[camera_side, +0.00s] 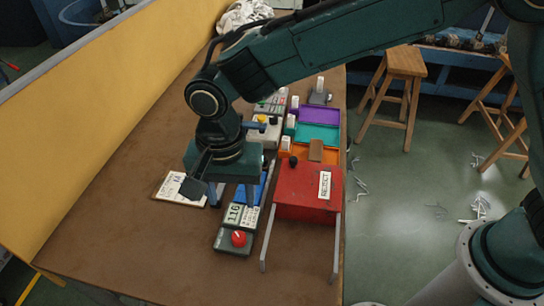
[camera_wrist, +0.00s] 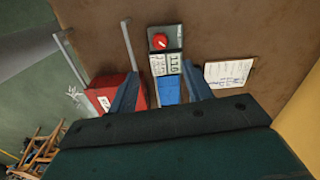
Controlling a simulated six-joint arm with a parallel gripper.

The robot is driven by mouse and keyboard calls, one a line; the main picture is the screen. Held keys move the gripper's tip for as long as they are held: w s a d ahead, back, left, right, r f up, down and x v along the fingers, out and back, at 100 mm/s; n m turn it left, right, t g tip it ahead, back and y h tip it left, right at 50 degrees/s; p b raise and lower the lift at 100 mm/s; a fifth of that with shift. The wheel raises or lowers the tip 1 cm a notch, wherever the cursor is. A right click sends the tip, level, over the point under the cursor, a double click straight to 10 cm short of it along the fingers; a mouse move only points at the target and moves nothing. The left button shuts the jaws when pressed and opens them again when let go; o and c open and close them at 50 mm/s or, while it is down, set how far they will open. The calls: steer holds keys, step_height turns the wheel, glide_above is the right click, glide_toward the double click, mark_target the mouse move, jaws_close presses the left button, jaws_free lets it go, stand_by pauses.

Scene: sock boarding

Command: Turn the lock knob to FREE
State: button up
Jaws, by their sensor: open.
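A red round knob (camera_side: 239,239) sits on the near end of a grey unit (camera_side: 230,249) that carries white number plates reading about 116 (camera_side: 233,214). In the wrist view the red knob (camera_wrist: 159,41) is near the top, beyond the plates (camera_wrist: 165,64). Its setting and any FREE mark are too small to read. My gripper (camera_wrist: 158,72) is open, with one finger to each side of the unit's blue part (camera_wrist: 169,89) in that view. In the side view my gripper (camera_side: 222,190) hangs behind the red knob, apart from it.
A red REJECT box (camera_side: 307,190) on metal legs stands right of the unit. A white written sheet (camera_side: 180,189) lies left. Purple (camera_side: 319,115) and teal (camera_side: 318,134) trays and a box with a yellow knob (camera_side: 262,118) stand behind. The near left table is bare.

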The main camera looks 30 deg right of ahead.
mark_target(239, 236)
steer(key=shift+f, duration=0.15)
step_height(239, 236, down, 14)
steer(key=shift+r, duration=0.25)
stand_by(0.6)
steer(key=c, duration=1)
